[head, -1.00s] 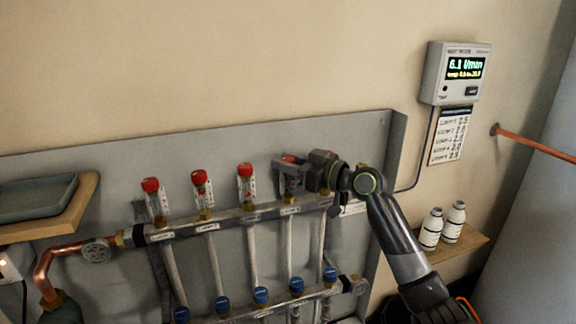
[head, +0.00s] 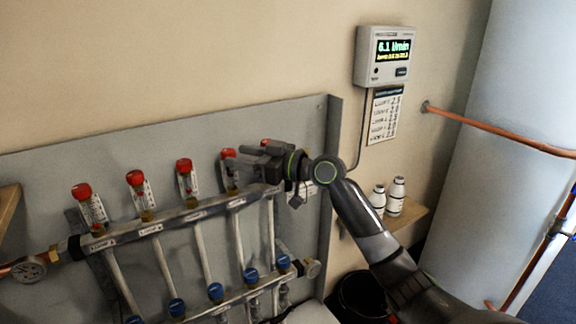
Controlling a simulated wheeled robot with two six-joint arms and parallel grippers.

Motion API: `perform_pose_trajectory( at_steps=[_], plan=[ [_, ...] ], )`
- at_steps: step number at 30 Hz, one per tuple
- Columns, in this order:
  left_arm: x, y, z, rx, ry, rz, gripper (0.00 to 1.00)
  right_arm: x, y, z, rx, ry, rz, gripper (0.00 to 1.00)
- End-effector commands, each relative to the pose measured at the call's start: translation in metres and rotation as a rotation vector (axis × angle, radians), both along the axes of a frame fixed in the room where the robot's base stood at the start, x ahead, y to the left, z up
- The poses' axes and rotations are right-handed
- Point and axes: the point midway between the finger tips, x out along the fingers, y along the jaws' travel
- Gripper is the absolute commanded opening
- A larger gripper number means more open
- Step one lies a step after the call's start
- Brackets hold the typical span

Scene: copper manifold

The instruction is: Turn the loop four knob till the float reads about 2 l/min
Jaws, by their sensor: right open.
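A row of red-capped flow meters stands on the upper manifold bar (head: 160,222). The fourth red knob (head: 228,153) is at the left end of my right gripper (head: 239,162). The gripper is open, with its fingers beside the knob and overlapping its sight tube; I cannot tell whether they touch it. The float's position is too small and too covered to read. The wall display (head: 392,50) shows 6.1 l/min in its top line; the line below is too small to read. My left gripper is not in view.
Other red knobs stand at left (head: 82,190), (head: 135,177) and (head: 184,165); a fifth (head: 265,142) is partly behind my gripper. Blue caps (head: 215,291) line the lower bar. A printed chart (head: 383,116) hangs below the display. Two white bottles (head: 396,196) stand on a shelf (head: 410,222).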

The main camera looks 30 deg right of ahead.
Motion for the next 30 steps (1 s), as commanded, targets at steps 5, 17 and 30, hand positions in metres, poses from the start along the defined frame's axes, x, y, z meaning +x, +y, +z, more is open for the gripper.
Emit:
perform_pose_trajectory(
  at_steps=[5,17,30],
  plan=[
    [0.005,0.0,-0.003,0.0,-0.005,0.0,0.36,-0.027,-0.024,-0.003,-0.007,0.001,-0.003,0.5],
    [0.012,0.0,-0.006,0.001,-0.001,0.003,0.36,-0.074,-0.065,-0.003,-0.007,0.002,-0.001,0.5],
    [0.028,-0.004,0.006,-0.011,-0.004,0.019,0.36,-0.1,-0.086,-0.001,-0.002,0.001,0.0,0.5]
  ],
)
